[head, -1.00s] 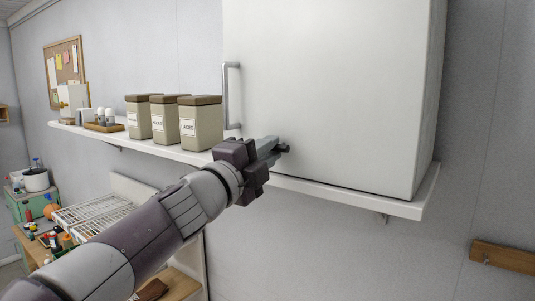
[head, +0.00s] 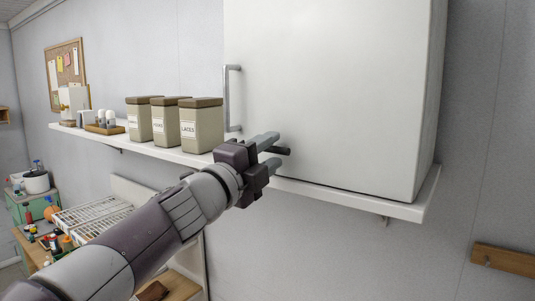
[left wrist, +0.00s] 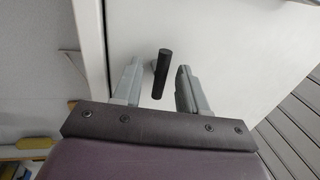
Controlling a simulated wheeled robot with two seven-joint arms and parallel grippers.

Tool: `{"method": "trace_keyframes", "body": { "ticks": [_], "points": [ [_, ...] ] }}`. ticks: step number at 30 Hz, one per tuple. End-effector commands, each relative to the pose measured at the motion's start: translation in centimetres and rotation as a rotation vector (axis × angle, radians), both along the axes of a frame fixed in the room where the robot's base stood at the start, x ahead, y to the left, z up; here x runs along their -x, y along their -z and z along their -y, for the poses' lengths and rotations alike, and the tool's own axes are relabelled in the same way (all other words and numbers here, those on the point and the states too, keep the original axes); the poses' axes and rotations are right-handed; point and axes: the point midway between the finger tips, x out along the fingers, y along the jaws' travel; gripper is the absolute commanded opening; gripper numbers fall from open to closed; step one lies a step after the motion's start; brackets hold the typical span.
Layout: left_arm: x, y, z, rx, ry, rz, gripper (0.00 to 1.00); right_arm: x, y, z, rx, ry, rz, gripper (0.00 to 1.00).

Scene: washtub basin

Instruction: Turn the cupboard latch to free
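The white cupboard (head: 335,90) stands on the wall shelf, its door shut, with a metal bar handle (head: 227,98) at its left edge. The black latch (head: 284,150) is low on the door; it also shows in the left wrist view (left wrist: 162,73) as a short dark bar. My left gripper (head: 270,150) is at the latch, with one finger above it and one below in the head view. In the left wrist view the left gripper (left wrist: 158,82) has the latch between its parted fingers, with a gap on each side. My right gripper is not in view.
The white shelf (head: 405,207) runs under the cupboard, just beside my left gripper. Labelled canisters (head: 202,128) stand on it to the left. A white wire rack (head: 92,215) is lower left. The wall right of the cupboard is mostly clear.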

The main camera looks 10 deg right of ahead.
Motion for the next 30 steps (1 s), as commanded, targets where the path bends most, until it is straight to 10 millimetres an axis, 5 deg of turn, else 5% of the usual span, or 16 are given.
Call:
{"method": "trace_keyframes", "body": {
  "ticks": [5, 18, 30],
  "points": [
    [0.9, 0.6, -1.0, 0.002, -0.002, 0.001, 0.42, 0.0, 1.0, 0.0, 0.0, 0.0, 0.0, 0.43],
    [8.0, 2.5, -8.2, 0.0, -0.003, 0.001, 0.42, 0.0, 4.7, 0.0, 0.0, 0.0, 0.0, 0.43],
    [8.7, 2.5, -8.9, 0.002, 0.0, -0.002, 0.42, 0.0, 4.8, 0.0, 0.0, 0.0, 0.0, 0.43]
  ]
}}
